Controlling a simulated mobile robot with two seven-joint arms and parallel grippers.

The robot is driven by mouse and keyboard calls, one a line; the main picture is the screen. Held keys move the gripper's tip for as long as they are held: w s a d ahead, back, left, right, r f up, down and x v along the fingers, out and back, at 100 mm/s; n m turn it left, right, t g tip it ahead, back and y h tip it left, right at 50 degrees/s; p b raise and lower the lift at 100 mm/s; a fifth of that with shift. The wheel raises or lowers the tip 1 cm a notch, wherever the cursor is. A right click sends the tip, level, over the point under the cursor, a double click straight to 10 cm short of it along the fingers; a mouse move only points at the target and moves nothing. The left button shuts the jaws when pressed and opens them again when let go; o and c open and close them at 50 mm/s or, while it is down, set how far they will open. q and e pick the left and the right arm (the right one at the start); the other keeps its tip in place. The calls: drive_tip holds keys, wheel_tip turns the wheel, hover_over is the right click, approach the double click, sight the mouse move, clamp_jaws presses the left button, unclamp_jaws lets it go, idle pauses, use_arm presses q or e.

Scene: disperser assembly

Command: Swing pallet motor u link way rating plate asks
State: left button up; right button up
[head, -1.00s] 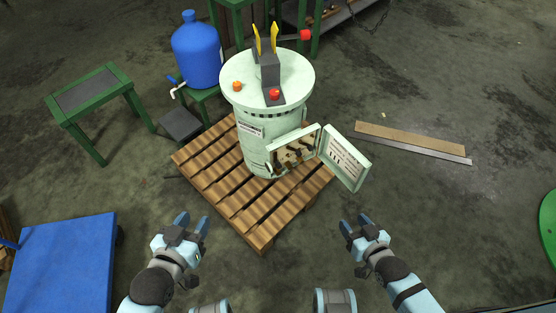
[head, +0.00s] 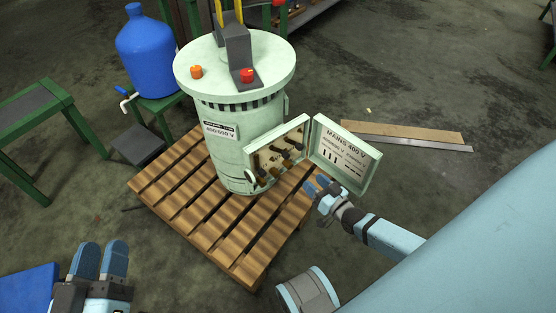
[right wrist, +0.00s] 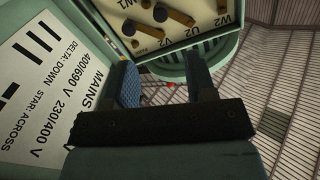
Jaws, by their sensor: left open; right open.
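The pale green motor (head: 228,160) stands upright on the wooden pallet (head: 220,241). Its rating plate (head: 219,131) seems to read 400/690 V. The terminal box (head: 278,155) is open, showing brass-coloured links with dark ends (head: 284,160); which terminals they join is unclear. The open door (head: 344,155) carries a mains label. In the right wrist view the label (right wrist: 40,85) reads "DELTA: DOWN STAR: ACROSS", and the terminal board (right wrist: 180,35) shows W1, U2, V2, W2. My right gripper (head: 318,187) is open and empty, below the box and door. My left gripper (head: 101,260) is open and empty, away from the pallet.
A blue water bottle (head: 158,56) with a tap stands on a green stand behind left. A green table (head: 36,105) is at left. Flat strips (head: 405,134) lie on the floor at right. A red button (head: 247,75) and orange knob (head: 196,72) top the motor.

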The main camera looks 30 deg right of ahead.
sight(288, 157)
drive_tip(key=w+b, duration=0.1)
drive_tip(key=w, duration=0.3)
drive_tip(key=w+a+b, duration=0.1)
drive_tip(key=w, duration=0.3)
drive_tip(key=w+b, duration=0.2)
drive_tip(key=w, duration=0.2)
drive_tip(key=shift+a, duration=0.25)
drive_tip(key=shift+w, duration=0.55)
use_arm(q)
wheel_tip(288, 157, down, 6)
drive_tip(key=g, duration=0.2)
drive_tip(key=shift+d+f+m+g, duration=0.2)
drive_tip(key=shift+m+g, duration=0.1)
drive_tip(key=shift+m, duration=0.1)
use_arm(e)
clamp_jaws()
